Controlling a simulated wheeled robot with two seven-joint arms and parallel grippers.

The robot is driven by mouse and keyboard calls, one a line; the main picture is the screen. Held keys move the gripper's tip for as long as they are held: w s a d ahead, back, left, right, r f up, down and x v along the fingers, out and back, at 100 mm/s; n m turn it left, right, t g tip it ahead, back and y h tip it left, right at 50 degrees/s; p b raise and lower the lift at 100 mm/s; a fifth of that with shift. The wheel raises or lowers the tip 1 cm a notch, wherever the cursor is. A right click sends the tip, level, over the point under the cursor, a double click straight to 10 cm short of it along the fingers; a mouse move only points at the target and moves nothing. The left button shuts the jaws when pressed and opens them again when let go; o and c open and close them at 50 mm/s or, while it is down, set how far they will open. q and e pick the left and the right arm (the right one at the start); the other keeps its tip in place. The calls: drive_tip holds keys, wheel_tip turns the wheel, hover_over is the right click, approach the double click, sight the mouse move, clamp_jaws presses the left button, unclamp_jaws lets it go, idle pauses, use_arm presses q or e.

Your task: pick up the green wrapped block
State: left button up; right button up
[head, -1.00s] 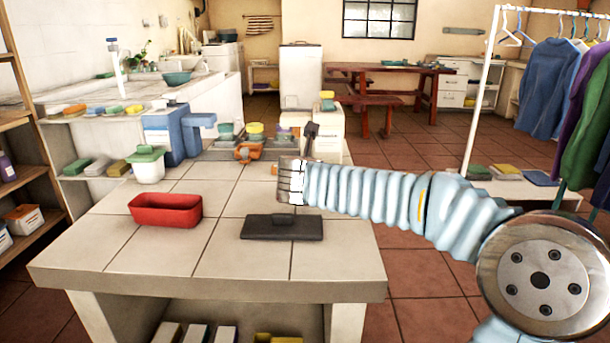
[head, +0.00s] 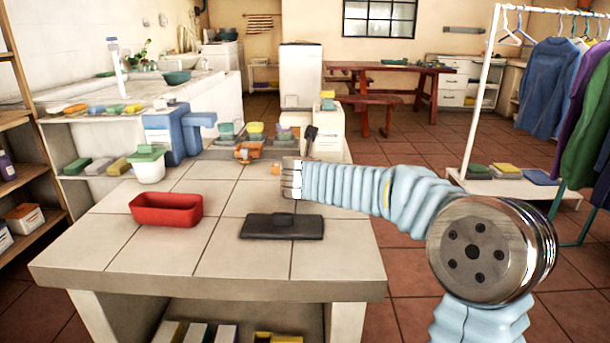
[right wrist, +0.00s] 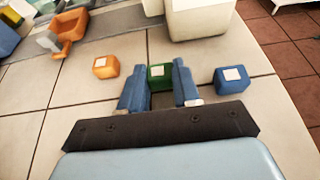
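In the right wrist view the green wrapped block (right wrist: 160,78) sits with a pale label on top, in line with an orange block (right wrist: 106,67) on its left and a blue block (right wrist: 230,80) on its right. My right gripper (right wrist: 160,75) has one blue finger on each side of the green block. I see no clear gap, but cannot tell whether the fingers press on it. In the head view my right arm hides the green block and the fingertips. My left gripper is out of view.
On the tiled counter (head: 120,245) are a red tray (head: 166,210), a dark flat block (head: 282,227) and a white pot with green lid (head: 149,168). An orange object (right wrist: 70,30) and a white container (right wrist: 200,18) stand beyond the blocks. The front of the counter is clear.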

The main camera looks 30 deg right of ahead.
drive_tip(key=c, duration=0.4)
drive_tip(key=shift+r, duration=0.15)
